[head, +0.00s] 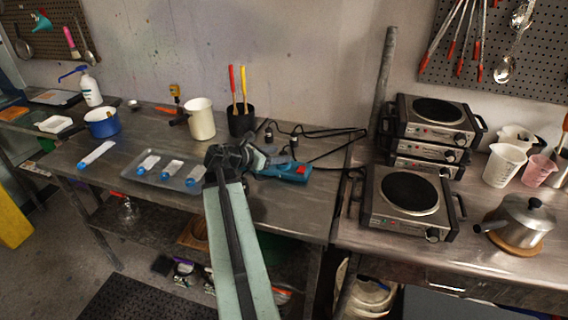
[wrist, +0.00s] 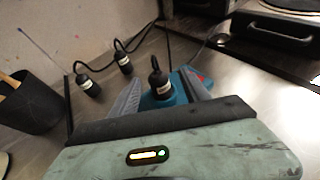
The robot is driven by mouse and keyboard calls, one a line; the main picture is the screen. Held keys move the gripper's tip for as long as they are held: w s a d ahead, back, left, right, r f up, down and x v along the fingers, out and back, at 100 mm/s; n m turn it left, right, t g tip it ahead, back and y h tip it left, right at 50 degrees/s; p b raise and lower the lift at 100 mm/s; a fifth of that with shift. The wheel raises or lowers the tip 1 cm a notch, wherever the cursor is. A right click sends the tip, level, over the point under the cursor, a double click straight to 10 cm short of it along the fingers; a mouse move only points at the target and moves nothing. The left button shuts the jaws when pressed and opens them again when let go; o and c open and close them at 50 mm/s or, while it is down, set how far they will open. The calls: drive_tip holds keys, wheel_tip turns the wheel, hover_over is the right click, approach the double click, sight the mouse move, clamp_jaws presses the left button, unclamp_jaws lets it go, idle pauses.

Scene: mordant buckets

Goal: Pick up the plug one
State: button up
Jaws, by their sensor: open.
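Several black plugs with pale labels show in the wrist view; I cannot read the labels. One plug (wrist: 160,82) stands upright at the blue power strip (wrist: 181,88), between my fingers in the picture. Two more, a left plug (wrist: 88,82) and a middle plug (wrist: 123,61), stand beyond my left finger. In the head view two plugs, a left one (head: 268,136) and a right one (head: 293,142), stand behind the power strip (head: 294,173). My gripper (head: 265,158) is open, with its fingers (wrist: 160,73) around the strip's plug; I see no clear contact. My gripper hides part of the strip.
Black cords run behind the plugs. A black cup (head: 241,122) with red and yellow handles and a white pitcher (head: 200,120) stand at the back. A grey tray (head: 190,187) is left of my arm. Hot plates (head: 408,198) stand to the right.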

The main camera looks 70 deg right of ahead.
drive_tip(key=b+x, duration=0.1)
drive_tip(key=x, duration=0.2)
drive_tip(key=b+x, duration=0.1)
drive_tip(key=x, duration=0.2)
drive_tip(key=shift+w+d+f, duration=0.1)
drive_tip(key=shift+d+f, duration=0.2)
drive_tip(key=shift+r, duration=0.1)
drive_tip(key=shift+c, duration=0.3)
clamp_jaws()
drive_tip(key=shift+r, duration=0.1)
wheel_tip(320, 180, up, 10)
drive_tip(key=p, duration=1)
